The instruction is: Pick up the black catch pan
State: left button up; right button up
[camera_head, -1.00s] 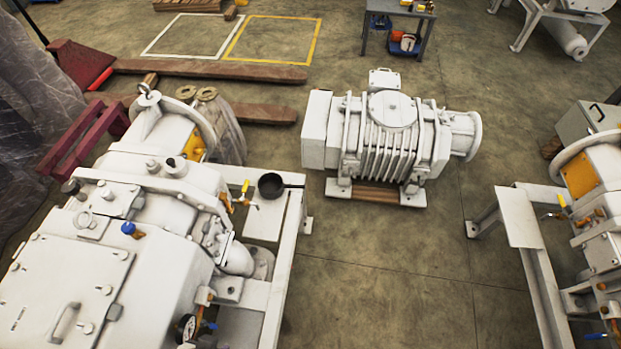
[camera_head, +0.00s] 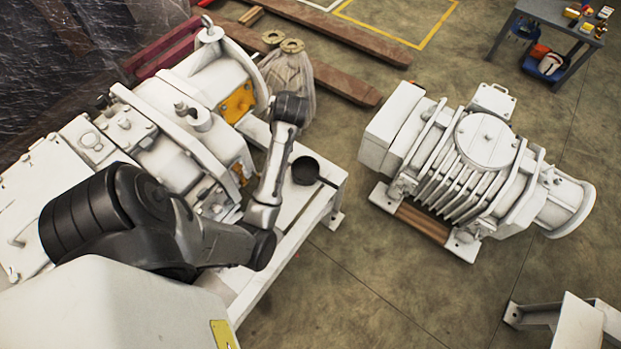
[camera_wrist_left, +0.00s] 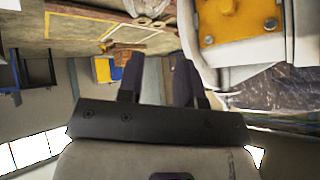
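The black catch pan (camera_head: 305,170) is a small round dark pan with a thin handle pointing to the lower right. It sits on a light plate on the white frame beside the left-hand pump in the head view. My left arm reaches in from the left, and its dark wrist end is above and just left of the pan, apart from it. The left fingers are not clear in the head view. In the left wrist view my left gripper (camera_wrist_left: 156,75) has two dark fingers apart with nothing between them. The pan is not visible there. My right gripper is not in view.
The large white pump (camera_head: 185,145) with an orange plate (camera_head: 237,103) stands close to the left arm. A second white ribbed pump (camera_head: 480,160) stands on the floor to the right. A tool table (camera_head: 555,15) is at the upper right. Floor between the pumps is clear.

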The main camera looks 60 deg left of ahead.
pick_arm(q)
jog(key=s+a+f+n+g+h+b, duration=0.1)
jog(key=a+f+n+g+b, duration=0.1)
jog(key=a+f+n, duration=0.25)
jog(key=n+h+b, duration=0.3)
jog(key=h+b, duration=0.5)
send_over(317, 168)
jog(key=f, duration=2)
jog(key=shift+a+f, duration=0.15)
jog(key=shift+a, duration=0.05)
jog(key=shift+f+b, duration=0.3)
jog(key=shift+f, duration=0.3)
notch_tip(317, 168, down, 5)
jog(key=b, duration=0.3)
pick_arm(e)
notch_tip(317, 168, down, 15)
pick_arm(q)
jog(key=shift+r, duration=0.1)
jog(key=shift+c, duration=0.3)
grip_shut()
